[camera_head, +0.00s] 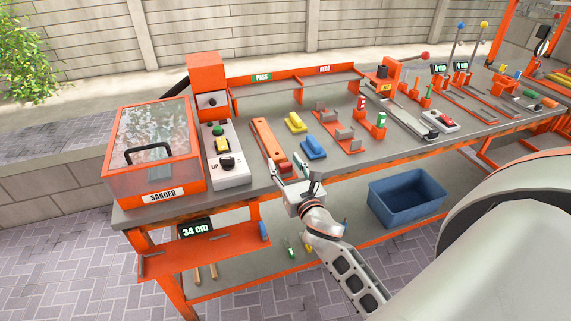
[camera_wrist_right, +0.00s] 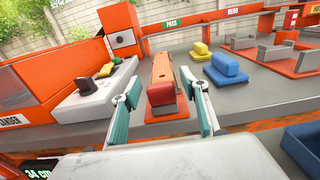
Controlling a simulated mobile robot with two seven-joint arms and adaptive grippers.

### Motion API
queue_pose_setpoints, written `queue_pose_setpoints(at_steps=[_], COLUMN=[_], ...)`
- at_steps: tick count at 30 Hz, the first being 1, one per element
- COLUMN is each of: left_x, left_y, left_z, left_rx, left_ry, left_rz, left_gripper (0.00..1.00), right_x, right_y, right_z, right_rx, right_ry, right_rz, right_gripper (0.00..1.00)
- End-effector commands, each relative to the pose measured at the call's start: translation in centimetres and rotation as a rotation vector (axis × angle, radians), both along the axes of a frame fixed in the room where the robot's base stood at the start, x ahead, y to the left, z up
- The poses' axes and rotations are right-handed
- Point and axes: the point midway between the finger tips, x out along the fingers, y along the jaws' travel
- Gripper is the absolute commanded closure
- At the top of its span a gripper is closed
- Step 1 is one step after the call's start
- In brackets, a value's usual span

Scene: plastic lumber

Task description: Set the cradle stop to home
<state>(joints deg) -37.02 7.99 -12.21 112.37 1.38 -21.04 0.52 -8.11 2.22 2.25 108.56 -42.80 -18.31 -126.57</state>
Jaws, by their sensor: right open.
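A long orange rail (camera_head: 265,140) lies on the bench with a red block (camera_head: 286,168) at its near end; I cannot tell for sure that this is the cradle stop. In the right wrist view the rail (camera_wrist_right: 162,66) runs away from me and the red block (camera_wrist_right: 161,95) shows between the fingers. My right gripper (camera_head: 289,168) is open at the bench's front edge, its fingertips on either side of the block's near end. Contact cannot be told. An orange base with grey U-shaped cradles (camera_head: 340,134) stands farther right. My left gripper is not in view.
A control box (camera_head: 226,170) and the sander's clear-lidded box (camera_head: 153,145) stand left of the rail. Yellow (camera_head: 295,122) and blue (camera_head: 313,147) blocks lie to its right. A blue bin (camera_head: 406,196) sits lower right. The bench front between rail and cradles is fairly clear.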

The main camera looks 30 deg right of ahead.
Motion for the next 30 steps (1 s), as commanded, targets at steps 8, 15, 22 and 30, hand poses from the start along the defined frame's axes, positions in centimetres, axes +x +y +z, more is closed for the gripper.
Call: queue_pose_setpoints(at_steps=[8,15,22,30], left_x=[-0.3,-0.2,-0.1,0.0], left_y=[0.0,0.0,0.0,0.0], left_z=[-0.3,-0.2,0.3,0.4], left_rx=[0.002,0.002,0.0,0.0], left_ry=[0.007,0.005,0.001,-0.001], left_rz=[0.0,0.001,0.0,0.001], left_gripper=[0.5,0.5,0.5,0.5], right_x=[0.0,0.1,3.0,3.8], right_y=[0.0,0.0,-0.7,-0.9], right_z=[0.0,0.0,0.2,0.1], right_rx=[0.001,0.001,-0.001,0.001], right_ry=[0.0,-0.001,-0.003,-0.002], right_rz=[0.0,0.0,0.002,0.001], right_gripper=[0.74,1.0,1.0,1.0])
